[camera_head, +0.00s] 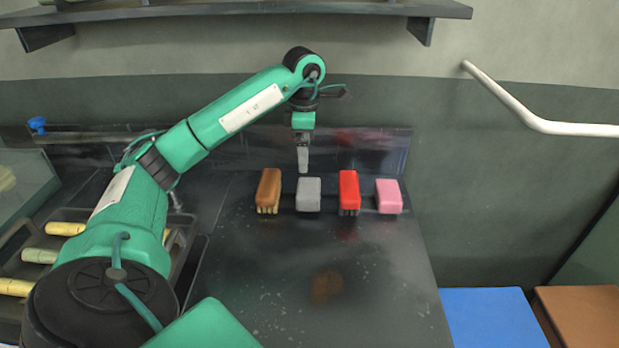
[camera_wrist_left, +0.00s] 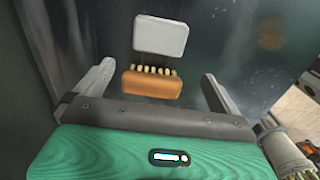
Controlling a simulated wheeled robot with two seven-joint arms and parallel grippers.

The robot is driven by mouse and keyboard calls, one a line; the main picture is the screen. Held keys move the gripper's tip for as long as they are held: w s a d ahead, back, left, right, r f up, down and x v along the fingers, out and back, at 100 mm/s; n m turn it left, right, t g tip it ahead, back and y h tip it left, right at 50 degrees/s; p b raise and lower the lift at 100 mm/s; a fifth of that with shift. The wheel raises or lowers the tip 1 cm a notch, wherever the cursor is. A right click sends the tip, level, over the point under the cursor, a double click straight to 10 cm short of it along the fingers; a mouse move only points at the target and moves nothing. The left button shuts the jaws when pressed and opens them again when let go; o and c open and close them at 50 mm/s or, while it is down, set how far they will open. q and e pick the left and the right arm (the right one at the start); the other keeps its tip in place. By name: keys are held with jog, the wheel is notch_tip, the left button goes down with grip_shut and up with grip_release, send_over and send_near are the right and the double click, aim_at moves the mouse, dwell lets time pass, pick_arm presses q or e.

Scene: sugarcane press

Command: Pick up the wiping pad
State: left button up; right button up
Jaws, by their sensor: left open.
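A smooth grey block (camera_head: 308,194), which looks like the wiping pad, lies on the dark counter. It stands in a row between a brown brush (camera_head: 268,191) and a red brush (camera_head: 349,192), with a pink block (camera_head: 389,196) at the right end. My left gripper (camera_head: 303,160) points down just behind the row, near the grey block, and touches nothing visible. In the left wrist view my left gripper (camera_wrist_left: 158,72) is open and empty. The brown brush (camera_wrist_left: 152,84) shows between its fingers, and the grey block (camera_wrist_left: 160,37) lies beyond. My right gripper is not in view.
A low backsplash (camera_head: 370,146) rises behind the row. A tray (camera_head: 75,215) with several yellowish pieces stands at the left. A white rail (camera_head: 570,129) is on the right wall. A blue surface (camera_head: 492,318) and a brown one (camera_head: 582,315) lie lower right. The front counter (camera_head: 370,280) is clear.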

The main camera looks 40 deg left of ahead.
pick_arm(q)
send_over(307, 188)
jog(key=f, duration=0.7)
jog(key=shift+s+a+f, duration=0.15)
jog(key=shift+a+f, duration=0.05)
jog(key=shift+f, duration=0.05)
jog(key=shift+w+d+f, duration=0.1)
jog(key=shift+f, duration=1.45)
jog(key=shift+w+d+f, duration=0.1)
jog(key=shift+f, duration=1.4)
jog(key=c, duration=0.7)
